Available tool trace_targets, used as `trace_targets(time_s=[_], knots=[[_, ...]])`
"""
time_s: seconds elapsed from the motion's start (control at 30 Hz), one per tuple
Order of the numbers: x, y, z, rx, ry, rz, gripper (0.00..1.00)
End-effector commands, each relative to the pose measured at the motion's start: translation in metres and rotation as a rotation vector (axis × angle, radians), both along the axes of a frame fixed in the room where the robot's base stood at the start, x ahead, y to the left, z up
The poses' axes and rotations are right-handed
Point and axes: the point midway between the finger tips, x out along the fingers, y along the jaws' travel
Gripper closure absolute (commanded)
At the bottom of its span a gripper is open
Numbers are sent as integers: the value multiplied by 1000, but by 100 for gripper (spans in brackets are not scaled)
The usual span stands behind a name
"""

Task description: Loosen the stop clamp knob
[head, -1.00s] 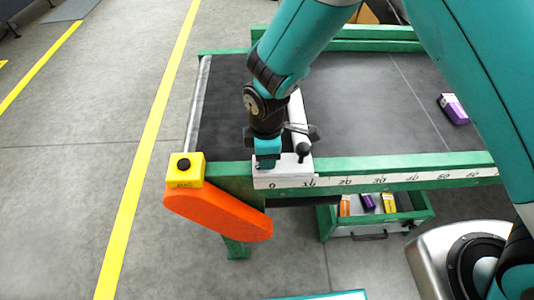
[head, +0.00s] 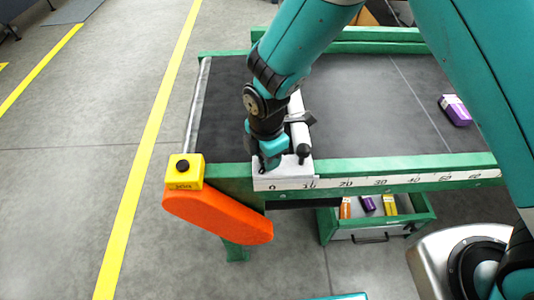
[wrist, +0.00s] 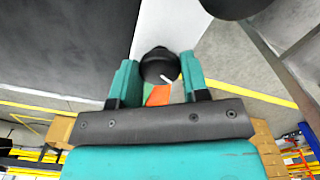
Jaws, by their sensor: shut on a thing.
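The stop clamp knob (wrist: 160,64) is black and round with a small white mark, and sits between my two teal fingers in the wrist view. My gripper (head: 268,164) is shut on it; in the head view the fingers mostly hide it. The knob is on the white stop clamp block (head: 284,180), on the near green rail close to the 0 of the scale. A white stop bar (head: 299,122) runs from the block over the belt. A second black ball-shaped knob (head: 304,152) stands on the block just right of my gripper.
A yellow button box (head: 184,173) and an orange guard (head: 218,215) are left of the clamp. The dark belt (head: 375,100) carries a purple carton (head: 455,109). A green drawer (head: 375,222) with several cartons sits below the rail.

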Motion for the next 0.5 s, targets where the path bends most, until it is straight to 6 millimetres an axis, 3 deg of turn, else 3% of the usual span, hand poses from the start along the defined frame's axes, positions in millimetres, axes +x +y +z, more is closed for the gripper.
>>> trace_targets(time_s=[0.27,0.3,0.4,0.5], knots=[[1,1,1,3,-3,0,82],[1,1,1,3,-3,0,56],[1,1,1,2,-2,-1,33],[1,0,1,1,-2,-1,33]])
